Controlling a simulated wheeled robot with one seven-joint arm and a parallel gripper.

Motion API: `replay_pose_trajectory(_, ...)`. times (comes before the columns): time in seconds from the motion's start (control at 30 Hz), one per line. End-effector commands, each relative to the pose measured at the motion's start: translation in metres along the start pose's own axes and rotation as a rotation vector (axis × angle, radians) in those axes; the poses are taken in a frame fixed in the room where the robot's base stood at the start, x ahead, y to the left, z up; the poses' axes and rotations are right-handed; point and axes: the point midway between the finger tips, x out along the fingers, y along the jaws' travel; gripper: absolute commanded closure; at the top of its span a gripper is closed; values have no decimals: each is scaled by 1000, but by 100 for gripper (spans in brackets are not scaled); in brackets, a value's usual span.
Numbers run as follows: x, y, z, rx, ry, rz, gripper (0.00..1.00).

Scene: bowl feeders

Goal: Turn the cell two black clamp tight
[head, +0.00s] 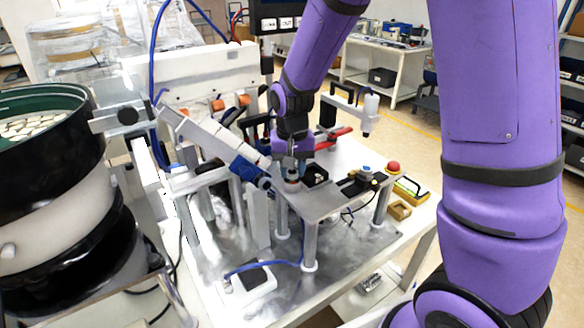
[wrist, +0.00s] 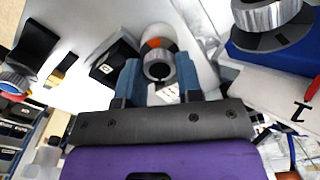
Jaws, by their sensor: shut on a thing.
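My gripper (head: 289,166) points down over the metal plate of the fixture. Its two blue fingers (wrist: 159,88) are shut on a short round part (wrist: 158,62) with a grey ring and an orange mark. This round part also shows under the gripper in the head view (head: 292,183). A dark open box (head: 315,176) stands just right of the gripper; it also shows in the wrist view (wrist: 115,60). A knurled silver knob with a dark base (wrist: 270,18) sits on a blue block at the upper right. I cannot tell which part is the cell two black clamp.
A red button (head: 393,167) and a yellow-edged box (head: 410,191) are to the right. A bowl feeder (head: 50,190) stands at the left, with a feed track (head: 215,137) sloping close to the gripper. A red-handled tool (head: 333,138) lies behind. The plate's front part (head: 320,207) is clear.

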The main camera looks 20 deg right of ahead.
Motion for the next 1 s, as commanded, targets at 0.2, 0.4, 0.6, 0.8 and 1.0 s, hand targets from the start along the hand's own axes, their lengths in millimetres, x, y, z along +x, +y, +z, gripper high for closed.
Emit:
replay_pose_trajectory(0.2,0,0,0,203,2,0,90)
replay_pose_trajectory(0.4,-1,0,0,393,1,-1,90)
replay_pose_trajectory(0.6,-1,0,0,568,2,-1,90)
replay_pose_trajectory(0.8,-1,0,0,711,2,-2,90)
replay_pose_trajectory(1.0,-1,0,0,808,2,-2,90)
